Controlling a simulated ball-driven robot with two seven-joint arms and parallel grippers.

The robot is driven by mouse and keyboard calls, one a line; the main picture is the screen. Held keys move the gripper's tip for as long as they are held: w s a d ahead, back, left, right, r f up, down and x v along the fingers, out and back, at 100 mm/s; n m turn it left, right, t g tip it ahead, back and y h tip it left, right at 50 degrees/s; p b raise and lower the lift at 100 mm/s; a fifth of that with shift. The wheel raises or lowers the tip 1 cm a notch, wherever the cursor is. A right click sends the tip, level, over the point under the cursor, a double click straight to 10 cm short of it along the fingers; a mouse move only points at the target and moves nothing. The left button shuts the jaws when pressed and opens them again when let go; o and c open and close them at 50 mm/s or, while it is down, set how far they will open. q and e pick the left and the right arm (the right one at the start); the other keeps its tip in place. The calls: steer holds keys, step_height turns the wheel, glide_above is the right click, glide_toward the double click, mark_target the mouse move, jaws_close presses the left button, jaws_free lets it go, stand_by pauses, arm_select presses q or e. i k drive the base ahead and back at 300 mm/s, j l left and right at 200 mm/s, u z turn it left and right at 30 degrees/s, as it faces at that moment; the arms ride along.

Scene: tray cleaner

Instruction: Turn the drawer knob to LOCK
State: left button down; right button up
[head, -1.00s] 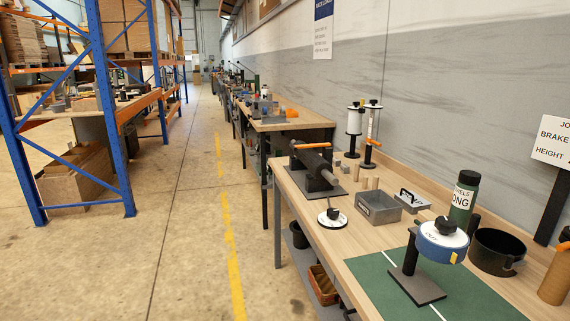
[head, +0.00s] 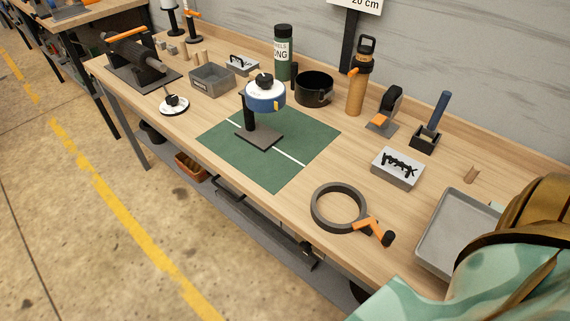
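No knob marked LOCK can be read in the head view. A grey drawer-like front (head: 262,232) runs under the bench's front edge, with a small black part (head: 306,249) near its right end; I cannot tell whether that is a knob. On the bench, a blue and white round device with a black knob on top (head: 265,92) sits on a black stand over the green mat (head: 222,136). A white disc with a black knob (head: 173,104) lies at the left front edge. Neither of my grippers is in view.
The wooden bench (head: 190,138) also holds a dark ring with an orange handle (head: 315,207), a grey box of black pieces (head: 397,168), a grey tray (head: 430,245) and an orange bottle (head: 356,92). A backpack (head: 530,235) covers the right corner. Floor at left is clear.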

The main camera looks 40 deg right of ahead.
mark_target(304, 247)
steer(key=z, duration=1.2)
